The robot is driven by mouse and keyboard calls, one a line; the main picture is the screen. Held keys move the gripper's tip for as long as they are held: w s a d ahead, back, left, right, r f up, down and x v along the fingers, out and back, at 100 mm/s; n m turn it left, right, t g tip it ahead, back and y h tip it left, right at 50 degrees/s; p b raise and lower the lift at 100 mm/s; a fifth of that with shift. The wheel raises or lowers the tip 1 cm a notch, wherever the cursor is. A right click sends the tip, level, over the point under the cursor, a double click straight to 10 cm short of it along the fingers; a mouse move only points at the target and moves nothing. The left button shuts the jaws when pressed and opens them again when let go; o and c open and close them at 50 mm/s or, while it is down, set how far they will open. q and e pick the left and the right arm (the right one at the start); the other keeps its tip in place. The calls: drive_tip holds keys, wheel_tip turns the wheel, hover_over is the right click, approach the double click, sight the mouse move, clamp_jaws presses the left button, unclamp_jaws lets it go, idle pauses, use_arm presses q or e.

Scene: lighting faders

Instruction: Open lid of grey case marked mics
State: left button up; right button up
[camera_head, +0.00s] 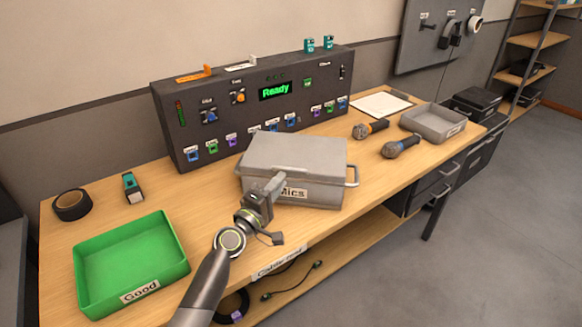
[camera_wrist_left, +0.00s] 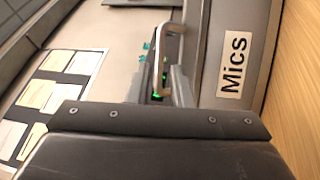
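The grey case (camera_head: 320,193) marked Mics stands on the wooden table in front of the control console. Its lid (camera_head: 295,153) is shut. A metal handle (camera_head: 353,176) shows at its right end. My left gripper (camera_head: 277,184) is at the front of the case, just under the lid edge, and partly covers the Mics label. In the left wrist view the label (camera_wrist_left: 234,63) is at the right, turned sideways, and a pale metal bar handle (camera_wrist_left: 174,42) rises near the gripper's fingers. The finger opening and any contact are unclear. My right gripper is out of view.
The dark console (camera_head: 247,130) with a green Ready display stands behind the case. A green tray (camera_head: 88,262) marked Good is at the left front. Two microphones (camera_head: 370,129) (camera_head: 401,146) and a grey tray (camera_head: 428,134) lie to the right. A tape roll (camera_head: 71,204) is far left.

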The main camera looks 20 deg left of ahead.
sight(291, 169)
use_arm(q)
drive_tip(key=x, duration=0.6)
drive_tip(key=shift+w, duration=0.15)
clamp_jaws()
